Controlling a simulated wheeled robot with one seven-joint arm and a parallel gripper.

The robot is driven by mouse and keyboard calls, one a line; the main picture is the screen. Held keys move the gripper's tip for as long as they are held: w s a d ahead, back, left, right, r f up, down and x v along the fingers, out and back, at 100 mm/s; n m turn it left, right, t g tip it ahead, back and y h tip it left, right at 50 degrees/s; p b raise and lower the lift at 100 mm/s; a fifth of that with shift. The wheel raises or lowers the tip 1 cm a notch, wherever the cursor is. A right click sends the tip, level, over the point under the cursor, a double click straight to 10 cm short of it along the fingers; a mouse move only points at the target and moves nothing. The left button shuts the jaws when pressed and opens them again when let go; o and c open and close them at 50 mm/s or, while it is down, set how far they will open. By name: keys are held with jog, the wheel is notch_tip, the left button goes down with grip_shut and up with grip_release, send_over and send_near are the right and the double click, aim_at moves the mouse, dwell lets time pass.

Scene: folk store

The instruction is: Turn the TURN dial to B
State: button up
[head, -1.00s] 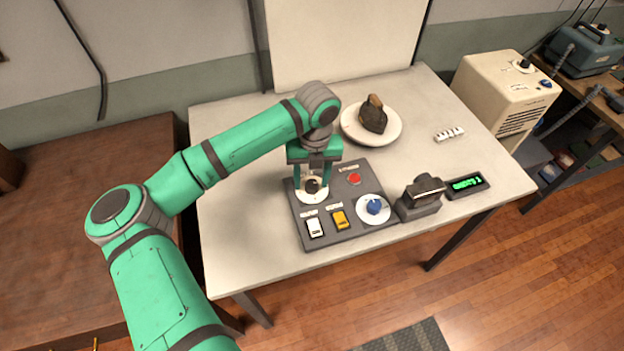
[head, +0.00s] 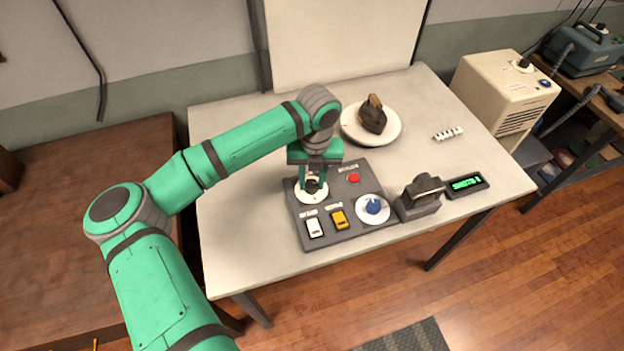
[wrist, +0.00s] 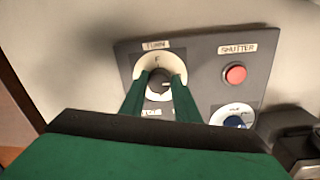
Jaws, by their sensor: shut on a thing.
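The TURN dial is a white disc (wrist: 147,65) with a dark round knob (wrist: 160,78) at the upper left of a grey control panel (wrist: 205,60). A letter F shows at the top of the disc; other marks are hidden or too small to read. In the head view the disc (head: 303,195) is partly covered by my gripper (head: 312,181). My gripper (wrist: 158,88) points down at the dial, its green fingers on either side of the knob and shut on it. The TURN label (wrist: 156,45) sits above the dial.
The panel also has a red SHUTTER button (head: 354,178), a blue dial (head: 374,206), a white switch (head: 314,228) and a yellow switch (head: 339,219). A dark device (head: 420,198) and green display (head: 467,183) stand right. A plate (head: 352,128) holds an iron-like object (head: 372,116).

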jog(key=m, duration=0.4)
jog(key=shift+s, duration=0.1)
jog(key=m, duration=0.4)
jog(key=shift+s+m, duration=0.1)
jog(key=shift+m, duration=0.2)
jog(key=m, duration=0.4)
jog(key=shift+m+t, duration=0.3)
jog(key=shift+m, duration=1.9)
jog(key=shift+h, duration=0.3)
jog(key=o, duration=1)
jog(key=shift+o, duration=0.2)
jog(key=shift+r, duration=0.15)
